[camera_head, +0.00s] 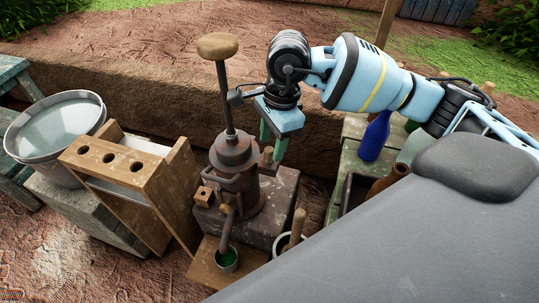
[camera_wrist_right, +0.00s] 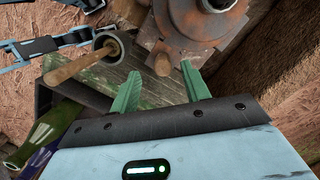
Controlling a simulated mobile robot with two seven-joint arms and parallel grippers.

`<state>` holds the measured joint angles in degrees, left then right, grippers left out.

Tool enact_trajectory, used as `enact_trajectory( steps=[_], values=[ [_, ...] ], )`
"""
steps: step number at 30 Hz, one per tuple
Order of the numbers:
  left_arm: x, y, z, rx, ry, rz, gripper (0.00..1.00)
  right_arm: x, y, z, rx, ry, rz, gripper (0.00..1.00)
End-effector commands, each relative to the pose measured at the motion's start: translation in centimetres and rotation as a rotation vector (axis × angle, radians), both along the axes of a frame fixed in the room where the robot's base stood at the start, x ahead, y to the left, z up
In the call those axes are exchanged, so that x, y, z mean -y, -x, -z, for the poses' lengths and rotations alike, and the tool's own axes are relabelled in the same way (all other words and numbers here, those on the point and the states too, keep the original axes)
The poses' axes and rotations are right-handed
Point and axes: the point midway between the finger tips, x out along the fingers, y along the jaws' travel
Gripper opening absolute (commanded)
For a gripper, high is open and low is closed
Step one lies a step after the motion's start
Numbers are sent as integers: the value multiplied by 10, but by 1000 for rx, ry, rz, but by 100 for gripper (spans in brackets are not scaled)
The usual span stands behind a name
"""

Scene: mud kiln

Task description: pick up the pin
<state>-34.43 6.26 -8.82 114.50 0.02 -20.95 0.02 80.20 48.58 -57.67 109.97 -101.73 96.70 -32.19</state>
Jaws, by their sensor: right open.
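In the right wrist view my right gripper (camera_wrist_right: 160,71) is open, with nothing held between the fingers. I cannot tell exactly how far above the pin the fingertips are. My left gripper is not in view.
The rusty pump (camera_head: 236,165) with its tall wooden-knobbed rod stands left of the gripper on a stone block (camera_head: 284,193). A cup with a wooden pestle (camera_head: 297,225) is in front. Bottles (camera_head: 374,138) stand on a green bench to the right. A wooden rack (camera_head: 115,175) and bucket (camera_head: 58,130) are left.

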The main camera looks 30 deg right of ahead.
Motion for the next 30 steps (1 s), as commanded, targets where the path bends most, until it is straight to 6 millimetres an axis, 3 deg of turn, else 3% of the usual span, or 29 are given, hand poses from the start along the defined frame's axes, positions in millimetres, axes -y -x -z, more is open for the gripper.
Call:
enact_trajectory(
  steps=[7, 16, 25, 30],
  values=[
    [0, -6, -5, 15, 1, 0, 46, -5, -3, 29, 1, -1, -1, 47],
    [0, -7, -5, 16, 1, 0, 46, -6, -3, 33, 1, 0, -1, 47],
    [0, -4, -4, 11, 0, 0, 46, -6, -3, 32, 1, 0, -1, 7],
    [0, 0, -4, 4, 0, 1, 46, -6, -3, 32, 1, 0, -1, 4]
  ],
)
